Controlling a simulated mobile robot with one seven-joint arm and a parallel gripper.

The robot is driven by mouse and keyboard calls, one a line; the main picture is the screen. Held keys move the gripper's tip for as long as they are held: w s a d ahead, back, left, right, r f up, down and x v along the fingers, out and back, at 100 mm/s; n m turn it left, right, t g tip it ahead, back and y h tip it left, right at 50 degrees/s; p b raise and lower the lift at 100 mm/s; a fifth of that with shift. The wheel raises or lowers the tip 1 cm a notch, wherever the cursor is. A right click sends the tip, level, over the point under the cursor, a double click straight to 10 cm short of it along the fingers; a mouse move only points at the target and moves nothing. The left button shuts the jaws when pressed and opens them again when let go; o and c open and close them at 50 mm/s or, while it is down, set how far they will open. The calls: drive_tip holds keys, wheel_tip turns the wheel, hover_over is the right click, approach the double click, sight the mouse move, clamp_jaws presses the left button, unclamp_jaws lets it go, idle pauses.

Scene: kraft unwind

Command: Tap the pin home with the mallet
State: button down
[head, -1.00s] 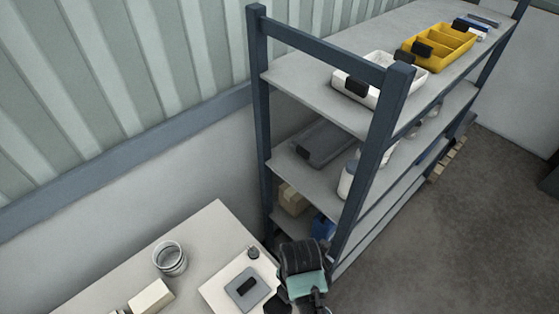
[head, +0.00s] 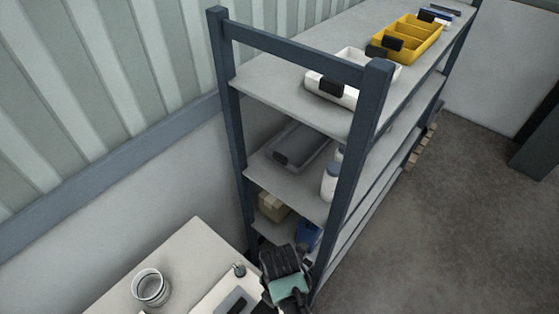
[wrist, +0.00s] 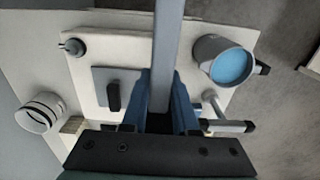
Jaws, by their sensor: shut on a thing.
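In the wrist view my gripper (wrist: 165,118) has its blue fingers shut on a long pale grey bar (wrist: 168,60). The bar runs up out of the top of the frame. It may be the mallet's handle, but no mallet head shows. A small grey upright knob or pin (wrist: 72,47) stands at the far left corner of a white board (wrist: 110,42), apart from my gripper; it also shows in the head view (head: 239,269). In the head view my gripper (head: 285,275) is at the board's right side; its fingertips and grasp are unclear there.
A grey plate with a black block (wrist: 113,95) lies on the board. A blue-faced round thing (wrist: 230,64) and a black-handled rod (wrist: 230,126) are on the right. A ringed cup (head: 151,287) stands on the bench left. A shelf rack (head: 345,165) rises close behind my gripper.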

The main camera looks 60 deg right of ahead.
drive_tip(key=shift+w+f, duration=0.1)
drive_tip(key=shift+f, duration=0.2)
wheel_tip(320, 180, down, 3)
drive_tip(key=shift+f+b, duration=0.1)
drive_tip(key=shift+b, duration=1.05)
wheel_tip(320, 180, up, 3)
drive_tip(key=p, duration=0.3)
